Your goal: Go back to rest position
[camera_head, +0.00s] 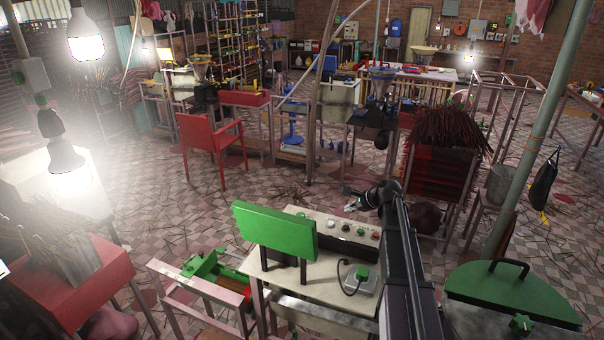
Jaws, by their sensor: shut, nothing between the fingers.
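My black arm (403,260) rises from the bottom of the head view, right of the middle. My gripper (350,205) is at its far end, small and dark, pointing left. It is shut and empty. It appears in the picture just above the back edge of a white control table (310,270) with a row of buttons. I cannot tell its exact height or whether it is clear of the table.
A green panel (275,229) stands on the table, left of my arm. A green lidded container (515,293) is at the lower right, and a pole (545,125) stands behind it. A red chair (212,148) and bundled dark sticks (447,135) are farther back. Tiled floor shows between.

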